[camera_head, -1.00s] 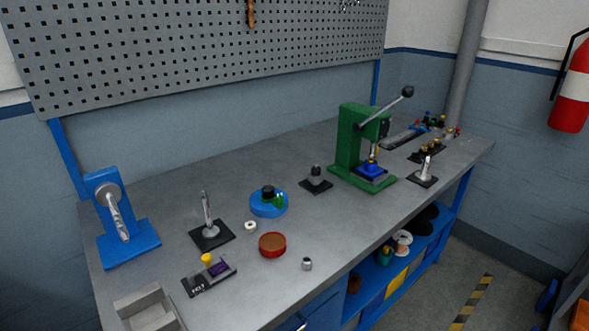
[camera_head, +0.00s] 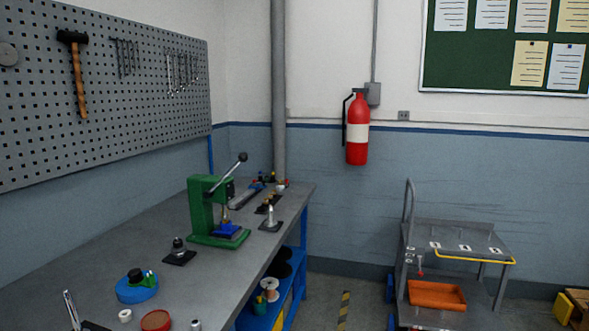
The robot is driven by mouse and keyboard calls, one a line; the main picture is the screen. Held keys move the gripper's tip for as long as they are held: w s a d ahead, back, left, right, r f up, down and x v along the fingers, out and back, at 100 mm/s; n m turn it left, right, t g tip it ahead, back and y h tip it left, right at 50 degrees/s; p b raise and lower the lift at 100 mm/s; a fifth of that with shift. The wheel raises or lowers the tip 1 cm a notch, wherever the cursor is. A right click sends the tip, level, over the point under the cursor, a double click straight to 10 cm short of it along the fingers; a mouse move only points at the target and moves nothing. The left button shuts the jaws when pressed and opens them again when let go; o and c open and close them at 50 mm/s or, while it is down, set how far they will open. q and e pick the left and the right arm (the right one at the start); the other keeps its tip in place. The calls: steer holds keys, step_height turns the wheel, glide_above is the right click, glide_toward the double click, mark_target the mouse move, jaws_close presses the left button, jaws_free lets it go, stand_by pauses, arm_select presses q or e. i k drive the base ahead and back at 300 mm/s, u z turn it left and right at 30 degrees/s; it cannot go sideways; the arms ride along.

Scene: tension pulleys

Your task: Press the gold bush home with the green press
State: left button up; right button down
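The green press (camera_head: 203,211) stands on the grey workbench (camera_head: 165,285), towards its far end. Its lever with a dark ball knob slants up to the right. A blue block (camera_head: 227,230) sits on the press base under the ram. A gold-coloured piece (camera_head: 226,215) shows just above the blue block; I cannot tell whether it is the bush or part of the press. Small gold pieces (camera_head: 268,198) also stand on a dark rack behind the press. Neither of my grippers is in view.
A blue round fixture (camera_head: 137,288), a red-rimmed dish (camera_head: 156,320), a white ring (camera_head: 125,316) and a dark stand (camera_head: 179,253) are on the near bench. A grey trolley (camera_head: 460,238) with an orange tray (camera_head: 437,295) stands at right. Floor between bench and trolley is open.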

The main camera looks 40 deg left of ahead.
mark_target(242, 157)
steer(key=z, duration=0.3)
steer(key=i, duration=2.35)
steer(key=u, duration=1.15)
steer(key=i, duration=0.85)
steer(key=u, duration=1)
